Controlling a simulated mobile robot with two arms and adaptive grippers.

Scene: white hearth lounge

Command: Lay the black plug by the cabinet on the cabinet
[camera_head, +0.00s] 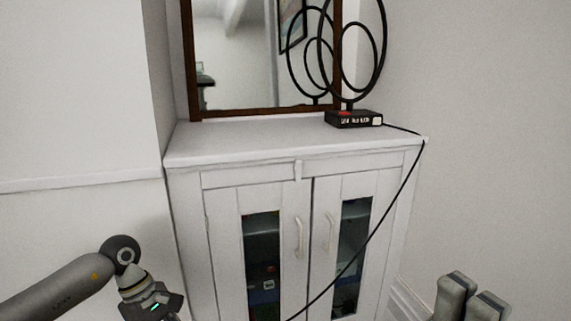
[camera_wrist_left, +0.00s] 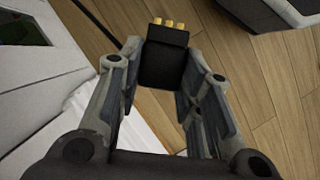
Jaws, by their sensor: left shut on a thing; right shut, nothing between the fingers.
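My right gripper (camera_head: 472,296) is at the lower right, beside the cabinet, shut and empty.
A black device with a ring-shaped antenna (camera_head: 353,119) stands at the back right of the cabinet top. Its black cord (camera_head: 378,225) runs over the right corner and down across the doors. A brown-framed mirror (camera_head: 235,60) stands behind. The left and front of the top are clear.

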